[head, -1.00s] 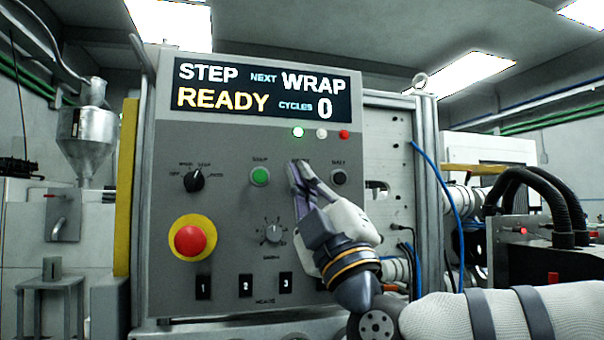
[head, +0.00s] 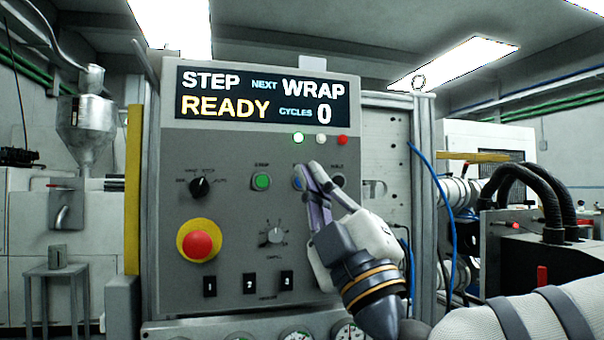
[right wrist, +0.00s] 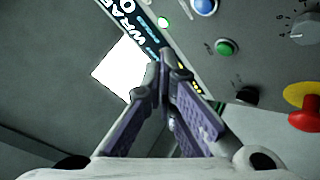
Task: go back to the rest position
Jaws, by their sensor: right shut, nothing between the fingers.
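My right gripper (head: 315,168) is shut and empty in front of the grey control panel (head: 225,145). Its fingertips overlap the panel's right half in the head view, next to a partly covered blue button (head: 298,180). Whether they touch the panel cannot be told there. In the right wrist view the closed fingers (right wrist: 170,68) have nothing between them, and the blue button (right wrist: 204,6) and green button (right wrist: 226,47) lie beyond the tips. The display (head: 262,96) reads STEP, NEXT WRAP, READY, CYCLES 0. My left gripper is not in view.
The panel bears a red emergency stop (head: 198,244) on a yellow collar, a mode knob (head: 200,187) and a dial (head: 272,235). A blue cable (head: 440,190) hangs right of the panel. Black hoses (head: 545,195) stand farther right. Gauges (head: 348,332) sit below.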

